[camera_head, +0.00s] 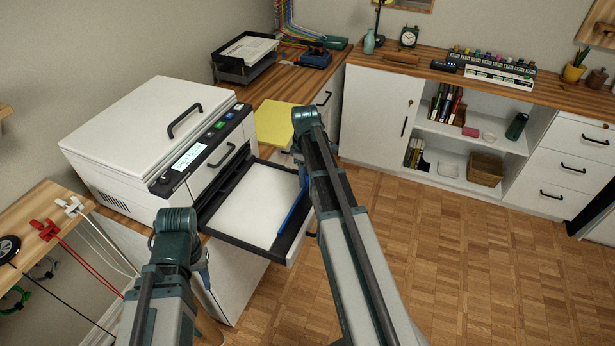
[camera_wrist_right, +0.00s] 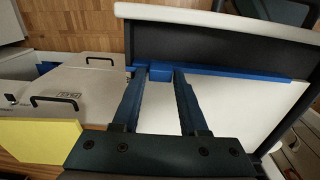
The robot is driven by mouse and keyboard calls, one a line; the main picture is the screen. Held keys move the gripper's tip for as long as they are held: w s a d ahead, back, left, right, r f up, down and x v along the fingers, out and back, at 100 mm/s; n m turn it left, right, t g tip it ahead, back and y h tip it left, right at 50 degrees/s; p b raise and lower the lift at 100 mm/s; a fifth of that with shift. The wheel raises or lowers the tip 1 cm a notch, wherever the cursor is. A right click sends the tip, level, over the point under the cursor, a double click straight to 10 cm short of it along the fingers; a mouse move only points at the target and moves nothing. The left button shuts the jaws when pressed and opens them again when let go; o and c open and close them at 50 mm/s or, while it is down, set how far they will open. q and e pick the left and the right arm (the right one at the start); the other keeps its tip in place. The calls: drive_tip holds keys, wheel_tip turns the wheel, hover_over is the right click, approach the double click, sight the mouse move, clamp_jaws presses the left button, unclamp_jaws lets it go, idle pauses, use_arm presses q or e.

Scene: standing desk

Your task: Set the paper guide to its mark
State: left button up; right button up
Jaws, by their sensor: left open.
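The blue paper guide (camera_head: 292,212) lies along the right side of the printer's pulled-out paper tray (camera_head: 208,221), beside the white paper (camera_head: 252,203). In the right wrist view, the guide is a long blue strip (camera_wrist_right: 225,73) with a small raised tab. In the head view my right arm hides most of that gripper. My left gripper (camera_head: 204,262) is left of the tray, largely hidden by its own arm, open and empty. I cannot make out the guide's mark.
The white printer (camera_head: 140,120) with its control panel stands behind the tray. A side table with cables (camera_head: 45,230) is at the left. The wooden floor at the right is clear.

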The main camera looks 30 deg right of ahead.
drive_tip(key=shift+o, duration=1.4)
drive_tip(key=shift+r, duration=0.15)
wheel_tip(320, 180, up, 14)
drive_tip(key=p, duration=1.3)
drive_tip(key=shift+f+p, duration=0.25)
drive_tip(key=shift+p, duration=0.15)
drive_tip(key=s+a+m, duration=0.2)
drive_tip(key=s+a, duration=0.8)
drive_tip(key=a, duration=0.3)
drive_tip(key=s+a+m+h, duration=0.1)
drive_tip(key=s+a+m, duration=0.1)
drive_tip(key=s+a, duration=0.8)
drive_tip(key=a, duration=0.4)
drive_tip(key=shift+s, duration=0.2)
